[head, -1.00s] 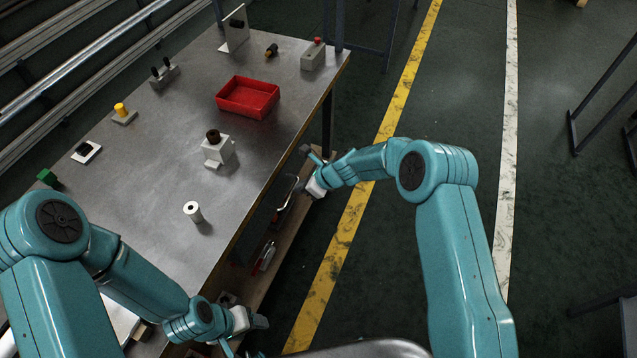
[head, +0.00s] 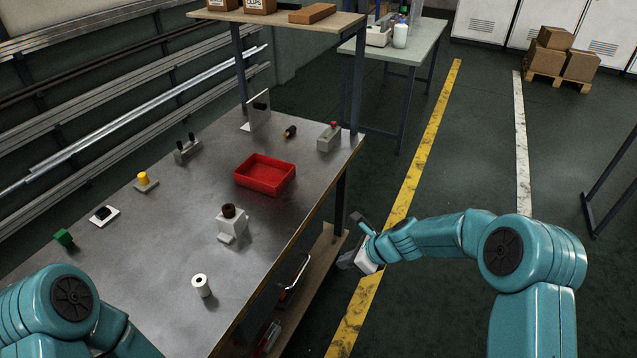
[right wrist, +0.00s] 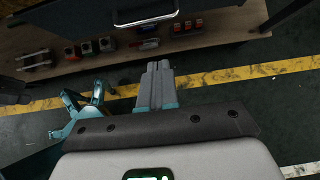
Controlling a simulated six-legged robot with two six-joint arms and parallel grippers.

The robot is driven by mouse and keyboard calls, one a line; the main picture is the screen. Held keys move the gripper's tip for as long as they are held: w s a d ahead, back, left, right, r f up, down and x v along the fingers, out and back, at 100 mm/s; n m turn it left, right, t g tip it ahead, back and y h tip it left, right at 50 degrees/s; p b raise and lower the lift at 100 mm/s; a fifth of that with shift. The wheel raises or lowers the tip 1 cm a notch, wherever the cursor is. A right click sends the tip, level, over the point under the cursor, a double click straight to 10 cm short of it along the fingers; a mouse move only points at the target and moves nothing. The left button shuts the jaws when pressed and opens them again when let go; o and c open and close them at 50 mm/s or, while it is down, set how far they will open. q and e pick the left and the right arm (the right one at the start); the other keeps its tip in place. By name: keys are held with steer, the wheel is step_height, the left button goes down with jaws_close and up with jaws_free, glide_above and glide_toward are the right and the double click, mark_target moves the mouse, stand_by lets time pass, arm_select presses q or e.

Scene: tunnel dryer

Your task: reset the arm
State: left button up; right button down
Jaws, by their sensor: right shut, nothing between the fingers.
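My right arm comes in from the right in the head view. Its gripper (head: 354,240) hangs beside the metal table's (head: 150,240) right edge, above the floor and the yellow line, apart from the table. In the right wrist view the fingers (right wrist: 159,75) lie together, shut, with nothing between them. My left arm shows only at the lower left of the head view; its gripper is outside the picture.
On the table stand a red tray (head: 284,184), a white block with a dark knob (head: 232,224), a white roll (head: 201,287) and several small fixtures. A lower shelf (head: 320,262) holds tools.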

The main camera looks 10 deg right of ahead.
steer(key=s+f+n+g, duration=0.1)
steer(key=s+f+n, duration=0.3)
steer(key=s+n, duration=0.3)
steer(key=s+a+f+n+g+h, duration=0.1)
steer(key=s+f+n, duration=0.3)
steer(key=s+n, duration=0.4)
steer(key=s+a+f+n+g+h, duration=0.1)
steer(key=s+f+n, duration=0.3)
steer(key=s, duration=1.1)
steer(key=n+g, duration=0.1)
steer(key=n, duration=0.2)
steer(key=shift+s+f+n, duration=0.2)
steer(key=shift+f+n, duration=0.15)
steer(key=shift+n, duration=0.05)
steer(key=shift+w, duration=0.1)
